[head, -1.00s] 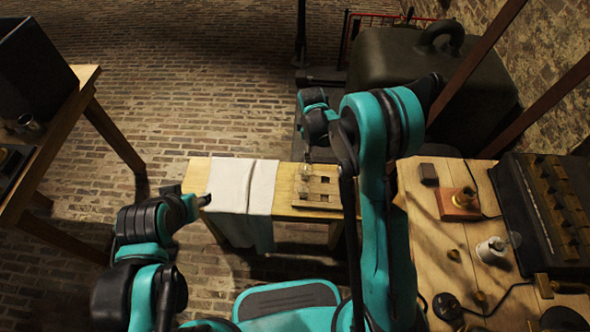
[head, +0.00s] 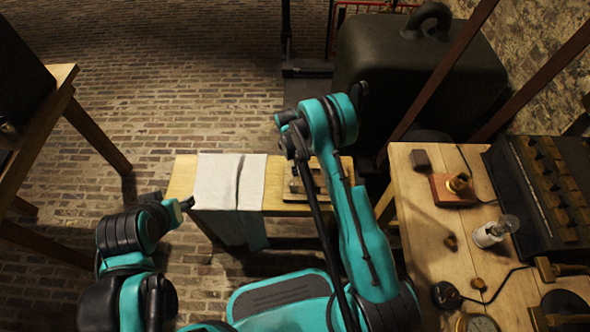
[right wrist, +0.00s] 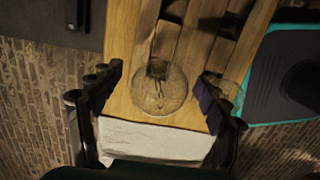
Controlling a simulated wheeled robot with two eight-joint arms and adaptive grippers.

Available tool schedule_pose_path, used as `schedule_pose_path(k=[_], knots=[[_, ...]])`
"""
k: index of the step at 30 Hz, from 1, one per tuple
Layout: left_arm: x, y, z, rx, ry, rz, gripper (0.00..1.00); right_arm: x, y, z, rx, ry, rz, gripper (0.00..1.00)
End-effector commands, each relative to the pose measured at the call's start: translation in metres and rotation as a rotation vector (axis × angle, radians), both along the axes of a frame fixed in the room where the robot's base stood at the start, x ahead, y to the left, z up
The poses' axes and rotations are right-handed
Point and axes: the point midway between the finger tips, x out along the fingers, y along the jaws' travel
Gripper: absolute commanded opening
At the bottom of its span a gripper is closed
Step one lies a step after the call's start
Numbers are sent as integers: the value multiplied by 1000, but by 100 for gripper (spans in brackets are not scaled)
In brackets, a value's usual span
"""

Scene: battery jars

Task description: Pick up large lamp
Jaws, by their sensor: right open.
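The large lamp (right wrist: 160,92) is a clear glass bulb with a dark inner stem. In the right wrist view it shows over the wooden bench at the slotted wooden rack (right wrist: 205,40). My right gripper (right wrist: 158,82) is open, with one finger on each side of the bulb in this view. I cannot tell whether the fingers touch it.
A white cloth (head: 230,185) drapes over the low bench (head: 181,178). At right, a worktable (head: 425,220) holds a brass socket on a wooden block (head: 455,188), a small bulb in a white holder (head: 490,234) and a dark battery case (head: 510,185).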

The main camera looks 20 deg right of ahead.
Motion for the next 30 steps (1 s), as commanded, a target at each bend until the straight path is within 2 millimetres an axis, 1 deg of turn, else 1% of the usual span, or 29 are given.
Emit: schedule_pose_path(k=[1,7,8,9,11,12,14,26,30], knots=[[0,0,-3,0,0,0,46,0,-1,-6,0,0,0,76],[0,0,-1,0,0,0,46,0,-1,-5,0,0,0,76],[0,0,-1,0,0,0,46,0,-1,-5,0,0,0,71],[0,0,-1,0,0,0,46,0,-1,-4,0,0,0,60],[0,0,-1,0,0,0,46,0,-1,-4,0,0,0,44],[0,0,-1,0,0,0,46,0,-1,-4,0,0,0,34],[0,0,-1,0,0,0,46,0,-1,-4,0,0,0,18],[0,0,-1,0,0,0,46,0,-1,-4,0,0,0,16],[0,0,3,0,0,0,46,0,-1,4,0,0,0,16]])
